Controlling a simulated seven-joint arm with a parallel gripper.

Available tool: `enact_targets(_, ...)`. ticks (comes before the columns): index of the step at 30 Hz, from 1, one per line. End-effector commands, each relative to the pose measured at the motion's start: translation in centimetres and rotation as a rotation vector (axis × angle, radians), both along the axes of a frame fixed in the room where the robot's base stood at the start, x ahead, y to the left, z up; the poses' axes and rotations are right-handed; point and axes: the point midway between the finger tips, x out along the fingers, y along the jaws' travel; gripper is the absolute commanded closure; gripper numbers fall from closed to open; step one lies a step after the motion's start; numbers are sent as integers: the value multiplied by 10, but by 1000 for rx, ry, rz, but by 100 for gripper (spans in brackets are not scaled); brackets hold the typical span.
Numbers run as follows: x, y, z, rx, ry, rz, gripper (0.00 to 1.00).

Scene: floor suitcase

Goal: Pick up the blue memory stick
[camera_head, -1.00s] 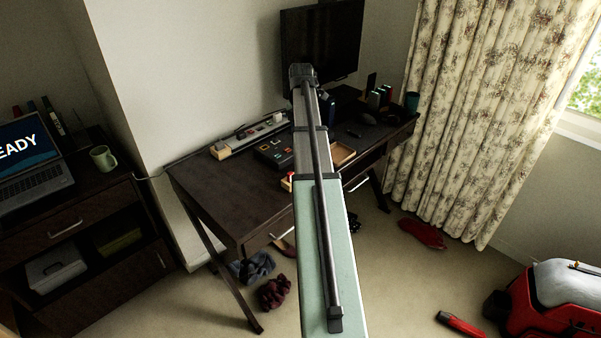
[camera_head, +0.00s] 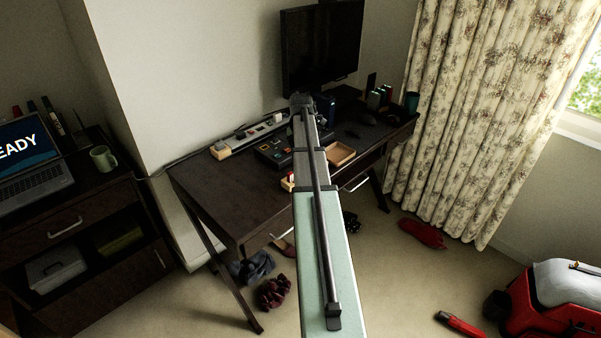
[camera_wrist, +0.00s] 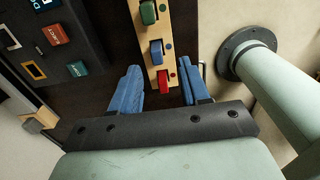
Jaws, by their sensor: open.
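In the wrist view, a wooden strip (camera_wrist: 149,12) on the dark desk holds a row of small sticks: green, blue and red. The blue memory stick (camera_wrist: 156,49) is the middle one of those in view. The red stick (camera_wrist: 164,80) is nearest me. My gripper (camera_wrist: 159,78) is open, with its two blue fingers on either side of the strip. The red stick lies between the fingers; the blue one is just beyond the fingertips. I cannot tell how high the fingers are. In the head view my arm hides the gripper.
A dark case with coloured tiles (camera_wrist: 54,35) lies left of the strip. In the head view, an open wooden tray (camera_head: 341,154) sits right of my arm, and a power strip (camera_head: 247,136) lies along the wall. A monitor (camera_head: 322,45) stands behind. The desk's left part is clear.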

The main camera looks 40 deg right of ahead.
Motion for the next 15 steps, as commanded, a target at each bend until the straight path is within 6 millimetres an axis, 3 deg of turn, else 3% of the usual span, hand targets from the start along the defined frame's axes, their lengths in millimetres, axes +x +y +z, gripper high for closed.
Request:
enact_targets(7,4,-2,-32,1,1,0,54)
enact_targets(15,4,-2,-38,0,0,0,54)
